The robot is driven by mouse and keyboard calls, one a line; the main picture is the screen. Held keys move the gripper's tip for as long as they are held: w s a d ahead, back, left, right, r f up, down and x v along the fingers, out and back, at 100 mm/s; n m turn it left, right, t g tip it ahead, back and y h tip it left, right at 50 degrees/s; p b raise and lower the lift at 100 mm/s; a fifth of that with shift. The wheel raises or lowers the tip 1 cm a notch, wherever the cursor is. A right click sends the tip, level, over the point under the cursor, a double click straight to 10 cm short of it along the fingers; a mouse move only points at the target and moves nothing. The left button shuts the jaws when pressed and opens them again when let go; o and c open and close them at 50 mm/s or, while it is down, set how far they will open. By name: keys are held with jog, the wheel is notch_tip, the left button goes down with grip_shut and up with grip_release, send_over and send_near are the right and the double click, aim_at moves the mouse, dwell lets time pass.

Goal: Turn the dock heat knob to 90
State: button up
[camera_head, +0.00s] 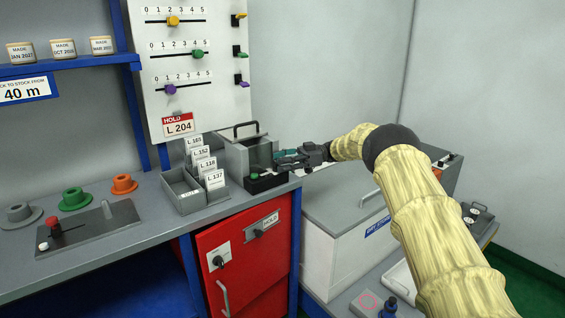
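I cannot read any label that marks the dock heat knob. A black knob (218,261) sits on a white plate on the red cabinet door, and its dial marks are too small to read. My gripper (279,158) is at the right end of the bench, beside a grey box with a black handle (245,128) and just above a black block with a green round part (254,176). Its fingers are small and partly hidden, so I cannot tell whether they are open or touching anything.
The red cabinet (247,258) is under the bench (120,236). A grey card rack (184,192) stands left of my gripper. A white chest (335,215) is to the right, below my arm. A slider board (190,60) hangs behind. The bench front edge is clear.

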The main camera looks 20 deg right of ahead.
jog(key=shift+d, duration=0.15)
jog(key=d, duration=0.5)
jog(key=shift+w+f, duration=0.1)
jog(key=shift+w, duration=0.25)
jog(key=shift+w+d, duration=0.1)
jog(key=shift+d, duration=1.3)
